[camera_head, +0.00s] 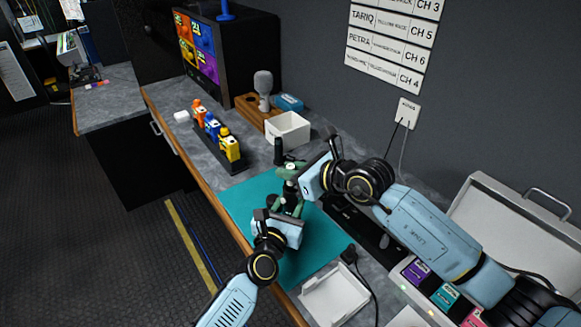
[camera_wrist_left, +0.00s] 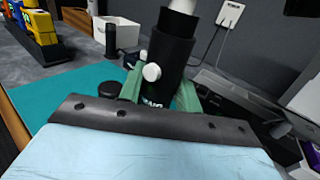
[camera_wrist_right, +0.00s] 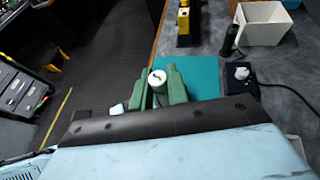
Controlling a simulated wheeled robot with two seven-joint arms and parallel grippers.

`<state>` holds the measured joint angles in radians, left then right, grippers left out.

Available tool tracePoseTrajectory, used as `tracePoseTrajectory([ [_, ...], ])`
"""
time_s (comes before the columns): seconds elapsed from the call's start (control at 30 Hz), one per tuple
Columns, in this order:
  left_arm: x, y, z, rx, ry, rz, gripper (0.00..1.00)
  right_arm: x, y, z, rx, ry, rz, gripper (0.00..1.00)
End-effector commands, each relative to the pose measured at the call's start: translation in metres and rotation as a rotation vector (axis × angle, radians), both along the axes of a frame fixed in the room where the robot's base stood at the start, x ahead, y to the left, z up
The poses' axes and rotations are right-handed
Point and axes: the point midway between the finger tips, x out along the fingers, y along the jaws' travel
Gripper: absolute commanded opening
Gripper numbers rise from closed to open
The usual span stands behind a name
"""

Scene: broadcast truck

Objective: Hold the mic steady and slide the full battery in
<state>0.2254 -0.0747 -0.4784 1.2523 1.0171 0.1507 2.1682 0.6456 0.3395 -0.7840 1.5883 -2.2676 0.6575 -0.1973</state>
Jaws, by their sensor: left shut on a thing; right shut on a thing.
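My left gripper (camera_head: 290,203) is shut on the dark mic body (camera_wrist_left: 170,58), a black upright tube with a white knob on its side. The mic's lower part is hidden behind the gripper in the left wrist view. My right gripper (camera_head: 289,175) is shut on the battery (camera_wrist_right: 157,79), a pale cylinder with a small dark mark on its end. The battery (camera_wrist_left: 183,6) shows at the top of the tube in the left wrist view, in line with it. How deep it sits in the tube cannot be told. Both grippers are over the teal mat (camera_head: 240,205).
A black round piece (camera_wrist_left: 109,89) is on the mat beside the mic. A white bin (camera_head: 288,131), a rack of coloured packs (camera_head: 217,142) and a wooden stand (camera_head: 250,112) stand behind. A white tray (camera_head: 335,293) and an open case (camera_head: 515,225) are at front right.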

Motion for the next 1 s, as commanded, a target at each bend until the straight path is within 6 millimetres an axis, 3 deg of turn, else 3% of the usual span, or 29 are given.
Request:
tracePoseTrajectory([
  [0.03, -0.001, 0.0, -0.002, 0.001, 0.003, -0.001, 0.01, 0.0, 0.0, -0.002, 0.001, 0.001, 0.0, 0.0],
  [0.07, -0.001, 0.0, -0.002, 0.001, 0.003, -0.001, 0.01, 0.0, 0.0, -0.001, 0.0, 0.0, 0.0, 0.19],
  [0.23, -0.001, 0.0, -0.002, 0.001, 0.004, -0.001, 0.01, 0.0, 0.0, -0.001, 0.0, 0.0, 0.0, 0.41],
  [0.67, -0.001, 0.0, -0.002, 0.001, 0.004, -0.001, 0.01, -0.005, -0.008, 0.002, 0.0, 0.001, 0.0, 0.41],
  [1.0, -0.001, 0.0, -0.002, 0.001, 0.004, -0.001, 0.01, -0.042, -0.053, 0.025, -0.002, 0.0, -0.001, 0.41],
])
